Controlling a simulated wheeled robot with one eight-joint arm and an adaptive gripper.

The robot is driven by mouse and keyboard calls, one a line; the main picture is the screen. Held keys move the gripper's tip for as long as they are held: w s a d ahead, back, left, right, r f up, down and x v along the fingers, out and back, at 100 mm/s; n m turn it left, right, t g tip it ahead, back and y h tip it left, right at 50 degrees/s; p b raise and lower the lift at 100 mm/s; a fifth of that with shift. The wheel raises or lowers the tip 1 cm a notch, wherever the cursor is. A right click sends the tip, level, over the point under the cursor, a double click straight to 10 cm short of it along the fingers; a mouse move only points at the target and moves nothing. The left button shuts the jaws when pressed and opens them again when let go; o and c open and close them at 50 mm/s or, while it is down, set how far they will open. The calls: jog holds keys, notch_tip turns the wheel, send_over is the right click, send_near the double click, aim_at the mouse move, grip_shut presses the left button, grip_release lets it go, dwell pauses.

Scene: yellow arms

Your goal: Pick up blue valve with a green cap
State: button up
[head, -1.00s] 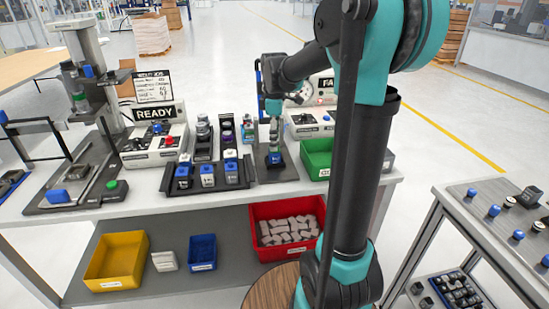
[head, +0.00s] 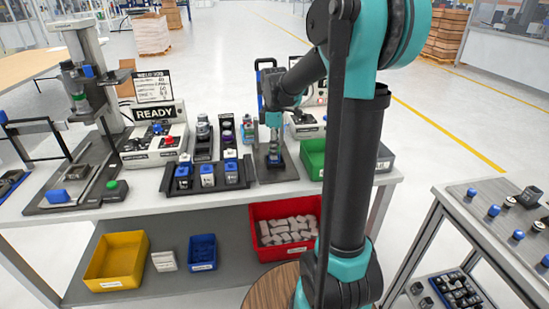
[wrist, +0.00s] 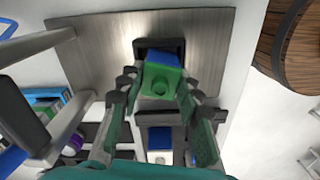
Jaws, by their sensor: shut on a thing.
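The blue valve with a green cap (wrist: 161,76) is between my fingers in the wrist view, its green cap facing the camera and its blue body behind. My gripper (wrist: 158,88) is shut on it, with one finger on each side. In the head view my gripper (head: 275,147) points down over the dark stand on the right part of the bench. The fingers largely hide the valve there. A dark block lies behind the valve in the wrist view; I cannot tell whether the valve touches it.
A dark tray with blue-topped valves (head: 207,176) stands left of my gripper. A green bin (head: 312,157) is close on the right. The READY control box (head: 154,138) and a press fixture (head: 84,90) are further left. Red (head: 262,238) and yellow (head: 115,258) bins sit below.

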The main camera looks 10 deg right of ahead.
jog(key=shift+c, duration=1.1)
